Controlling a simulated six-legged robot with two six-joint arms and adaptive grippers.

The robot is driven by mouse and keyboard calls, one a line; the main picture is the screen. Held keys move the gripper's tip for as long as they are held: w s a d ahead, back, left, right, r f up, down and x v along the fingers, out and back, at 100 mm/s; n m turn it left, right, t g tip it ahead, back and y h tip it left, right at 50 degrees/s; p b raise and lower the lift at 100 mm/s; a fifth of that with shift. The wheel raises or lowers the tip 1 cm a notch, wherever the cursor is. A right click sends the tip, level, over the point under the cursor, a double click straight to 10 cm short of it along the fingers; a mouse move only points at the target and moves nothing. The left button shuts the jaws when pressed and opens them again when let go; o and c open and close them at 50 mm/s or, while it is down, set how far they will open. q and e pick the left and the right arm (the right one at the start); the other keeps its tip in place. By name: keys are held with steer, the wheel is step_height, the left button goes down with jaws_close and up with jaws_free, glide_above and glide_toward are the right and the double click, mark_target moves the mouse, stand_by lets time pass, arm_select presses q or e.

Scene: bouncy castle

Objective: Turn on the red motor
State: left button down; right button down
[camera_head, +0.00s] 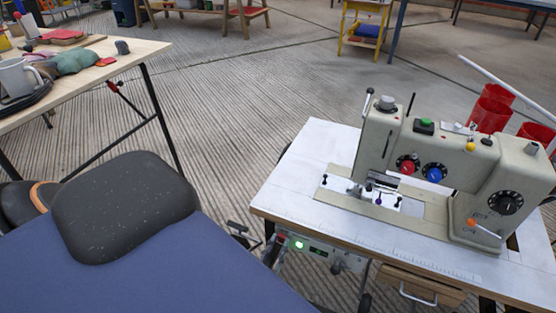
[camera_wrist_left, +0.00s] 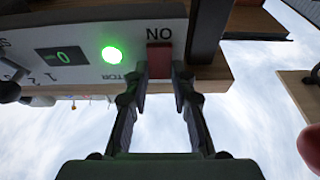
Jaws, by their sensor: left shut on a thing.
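The sewing machine (camera_head: 440,170) stands on a white-topped table. Its control panel is under the table's front edge, with a lit green lamp (camera_head: 299,244). The left wrist view shows the panel (camera_wrist_left: 90,28) upside down, with the green lamp (camera_wrist_left: 115,54) glowing, partly hidden motor lettering, and the red motor switch (camera_wrist_left: 160,58) beside "ON" lettering. My left gripper (camera_wrist_left: 160,72) has its fingertips on either side of the switch, closed on it. In the head view, the gripper is small and dark near the panel and hard to make out. My right gripper is not in view.
A blue-grey surface (camera_head: 150,265) and a dark seat (camera_head: 120,205) fill the lower left. Red containers (camera_head: 490,112) are behind the machine. A drawer (camera_head: 420,285) hangs below the tabletop. The floor between the tables is open.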

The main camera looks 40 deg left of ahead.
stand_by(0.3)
arm_select(q)
steer(key=c, duration=1.1)
jaws_free()
steer(key=shift+v, duration=3.75)
